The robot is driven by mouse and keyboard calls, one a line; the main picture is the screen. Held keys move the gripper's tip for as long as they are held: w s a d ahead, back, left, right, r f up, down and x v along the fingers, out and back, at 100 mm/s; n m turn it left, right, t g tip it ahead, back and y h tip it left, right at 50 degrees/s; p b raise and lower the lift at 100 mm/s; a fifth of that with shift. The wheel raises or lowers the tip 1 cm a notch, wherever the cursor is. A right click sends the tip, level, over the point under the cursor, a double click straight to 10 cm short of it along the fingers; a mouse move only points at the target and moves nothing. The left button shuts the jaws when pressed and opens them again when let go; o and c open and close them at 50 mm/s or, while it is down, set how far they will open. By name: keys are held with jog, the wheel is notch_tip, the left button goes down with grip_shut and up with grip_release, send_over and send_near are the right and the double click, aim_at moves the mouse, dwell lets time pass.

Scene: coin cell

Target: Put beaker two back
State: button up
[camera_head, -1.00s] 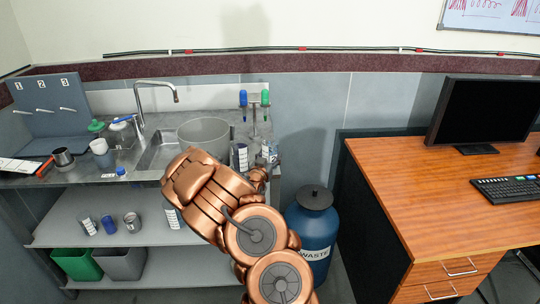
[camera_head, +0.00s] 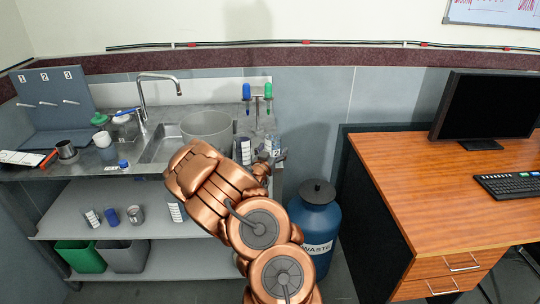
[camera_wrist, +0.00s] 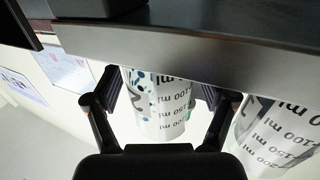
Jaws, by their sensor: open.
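Two white-labelled beakers with dark volume marks stand at the right end of the sink counter. The right beaker (camera_head: 275,150) seems to carry a "2". My gripper (camera_head: 272,163) is at that beaker. In the wrist view, which is upside down, a beaker (camera_wrist: 160,112) with "100 ml" marks and dark blotches stands between the two open fingers of my gripper (camera_wrist: 160,95); contact cannot be told. The other beaker (camera_wrist: 278,135) is beside the right finger; in the head view it is the left beaker (camera_head: 243,151). A grey panel (camera_head: 50,92) numbered 1, 2, 3 has pegs.
A grey pot (camera_head: 206,124) sits by the sink and tap. Blue and green droppers hang in a stand (camera_head: 257,93) behind the beakers. The counter edge (camera_wrist: 190,50) is close to my fingers. A blue waste drum (camera_head: 316,222) and wooden desk (camera_head: 430,180) are to the right.

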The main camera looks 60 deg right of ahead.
jog(key=b+v, duration=0.3)
jog(key=v, duration=0.9)
jog(key=shift+r, duration=0.2)
